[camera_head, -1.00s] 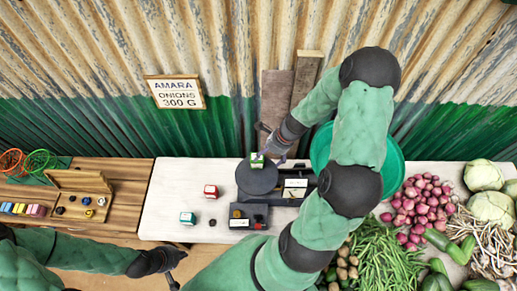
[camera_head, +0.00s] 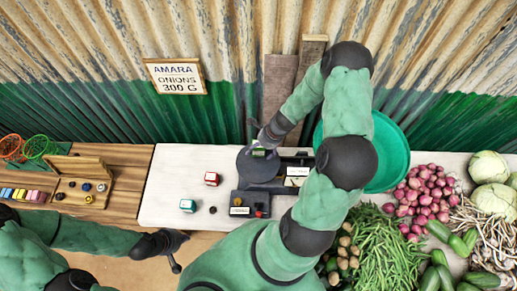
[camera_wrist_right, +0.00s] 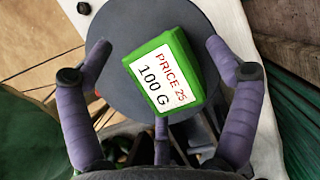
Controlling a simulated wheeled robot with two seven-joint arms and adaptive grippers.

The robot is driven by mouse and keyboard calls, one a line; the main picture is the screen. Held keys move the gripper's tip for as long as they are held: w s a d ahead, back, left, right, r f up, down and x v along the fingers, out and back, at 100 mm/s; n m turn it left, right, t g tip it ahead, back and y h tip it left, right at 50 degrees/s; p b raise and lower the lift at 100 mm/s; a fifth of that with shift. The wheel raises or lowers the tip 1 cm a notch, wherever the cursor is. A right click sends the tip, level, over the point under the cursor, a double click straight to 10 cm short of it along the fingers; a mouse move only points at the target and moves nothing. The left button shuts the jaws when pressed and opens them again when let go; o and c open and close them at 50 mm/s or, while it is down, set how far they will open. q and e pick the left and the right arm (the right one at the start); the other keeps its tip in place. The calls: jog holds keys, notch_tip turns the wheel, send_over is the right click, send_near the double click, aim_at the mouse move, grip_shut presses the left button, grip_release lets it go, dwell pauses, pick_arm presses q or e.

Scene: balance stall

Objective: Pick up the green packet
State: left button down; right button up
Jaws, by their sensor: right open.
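The green packet (camera_head: 258,153) sits on the round dark plate (camera_head: 262,172) of the scale. In the right wrist view the packet (camera_wrist_right: 180,52) shows a white label reading "PRICE 25" and "100 G". My right gripper (camera_head: 262,146) is over the packet and open. In the wrist view its purple fingers (camera_wrist_right: 158,50) stand to the left and right of the packet, with gaps on both sides, and a third finger is below it. My left gripper (camera_head: 176,254) is off the table's front edge, with its fingers apart and empty.
Two red-and-white and green-and-white packets, the red one (camera_head: 212,179) and the other (camera_head: 188,205), stand left of the scale. A small dark weight (camera_head: 213,210) is near them. A green basin (camera_head: 392,150) and vegetables are on the right. A wooden box (camera_head: 80,186) is on the left.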

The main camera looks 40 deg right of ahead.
jog(key=shift+w+a+f, duration=0.15)
jog(key=shift+w+f, duration=0.05)
jog(key=shift+f, duration=0.45)
jog(key=c, duration=1.3)
jog(key=shift+r, duration=0.15)
